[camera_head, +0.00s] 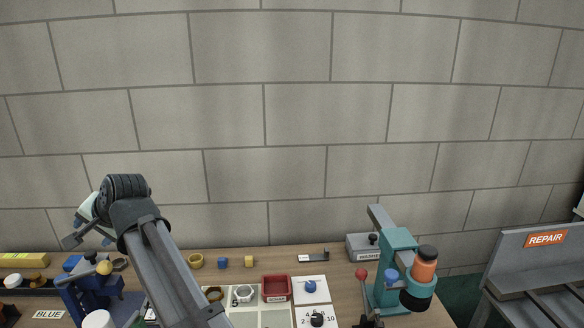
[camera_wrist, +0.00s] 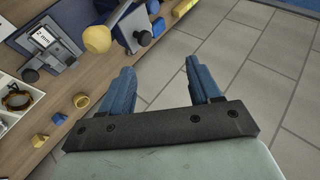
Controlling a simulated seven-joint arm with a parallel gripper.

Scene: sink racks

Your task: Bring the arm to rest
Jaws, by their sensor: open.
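My gripper (camera_head: 88,236) is at the left in the head view, raised above the left part of the workbench (camera_head: 335,282). In the wrist view its two blue fingers (camera_wrist: 158,88) are spread apart with nothing between them. Beyond the fingers lie the tiled surface and the edge of the bench. My arm runs up from the bottom of the head view to the wrist and hides part of the bench.
A blue fixture with a yellow knob (camera_head: 104,268) stands below my gripper. A teal press (camera_head: 398,268) stands at the right of the bench. A red tray (camera_head: 276,288) and small yellow and blue parts lie mid-bench. A grey REPAIR rack (camera_head: 525,265) is far right.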

